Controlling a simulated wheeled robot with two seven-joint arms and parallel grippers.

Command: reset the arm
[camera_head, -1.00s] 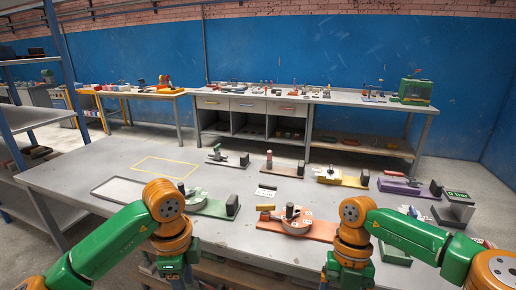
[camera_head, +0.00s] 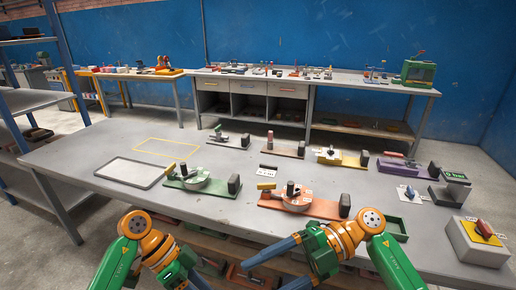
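My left arm, green and orange, comes in at the bottom left. My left gripper (camera_head: 192,277) is at the bottom edge, in front of the table, and is partly cut off; its fingers do not show clearly. My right arm bends at an orange joint. My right gripper (camera_head: 264,277) points left, with two blue fingers apart and nothing seen between them. Both grippers are on the near side of the grey worktable (camera_head: 225,212), apart from the fixtures on it.
On the table stand a green fixture (camera_head: 196,183), an orange fixture (camera_head: 299,202), a yellow one (camera_head: 341,158), a purple one (camera_head: 403,166), a grey tray (camera_head: 130,173) and a grey switch box (camera_head: 477,243) with a red handle. A shelf rack (camera_head: 28,99) stands left.

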